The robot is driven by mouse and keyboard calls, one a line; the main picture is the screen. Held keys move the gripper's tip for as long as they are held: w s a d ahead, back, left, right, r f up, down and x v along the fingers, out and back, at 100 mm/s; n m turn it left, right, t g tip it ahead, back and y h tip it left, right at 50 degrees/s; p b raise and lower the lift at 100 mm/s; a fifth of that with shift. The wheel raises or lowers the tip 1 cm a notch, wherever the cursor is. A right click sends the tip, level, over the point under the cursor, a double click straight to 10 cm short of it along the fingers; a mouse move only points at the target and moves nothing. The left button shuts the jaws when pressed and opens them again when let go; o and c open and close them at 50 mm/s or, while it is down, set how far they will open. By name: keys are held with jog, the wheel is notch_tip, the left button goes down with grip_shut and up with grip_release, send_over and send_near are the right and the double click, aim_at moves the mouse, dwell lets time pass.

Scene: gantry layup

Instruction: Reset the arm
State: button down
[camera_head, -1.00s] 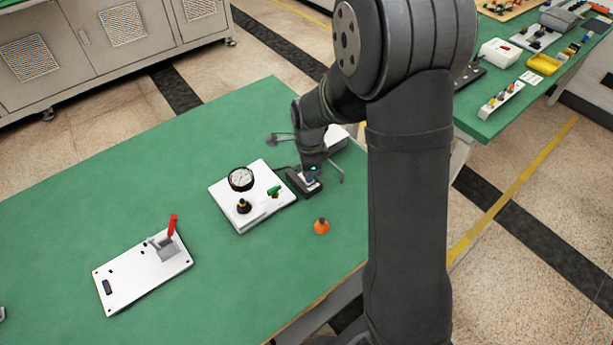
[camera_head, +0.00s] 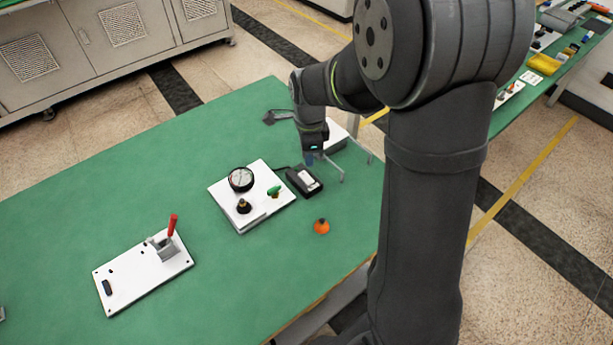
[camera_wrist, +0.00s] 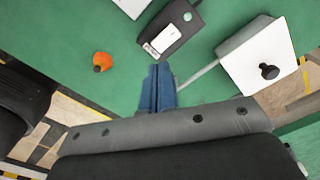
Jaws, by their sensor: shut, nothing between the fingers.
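My gripper (camera_head: 309,158) hangs above the green table near its back right edge, just behind a black box with a white label (camera_head: 304,181). In the wrist view its blue fingers (camera_wrist: 158,84) are together with nothing between them. The black box lies on the table beyond the fingertips in the wrist view (camera_wrist: 172,27). My arm reaches over the right side of the table.
A white plate with a gauge (camera_head: 252,215) sits left of the black box. An orange knob-like object (camera_head: 321,226) lies in front of it. A white panel with a red-handled clamp (camera_head: 130,283) is at front left. A white box (camera_head: 337,137) stands behind my gripper.

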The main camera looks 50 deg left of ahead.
aim_at(309, 180)
dwell(0.3)
jog(key=shift+f, duration=3.45)
jog(key=shift+r, duration=4.3)
jog(key=s+a+f+n+g, duration=0.1)
jog(key=f, duration=0.1)
jog(key=s+a+f+n+g, duration=0.1)
jog(key=s+f+n, duration=0.1)
jog(key=s+a+f+n+g, duration=0.1)
jog(key=s+f+n, duration=0.1)
jog(key=shift+s, duration=0.25)
jog(key=shift+s+a+f+n+g, duration=0.6)
jog(key=shift+s+f+n, duration=0.15)
jog(key=shift+s+n, duration=0.15)
jog(key=shift+d, duration=0.1)
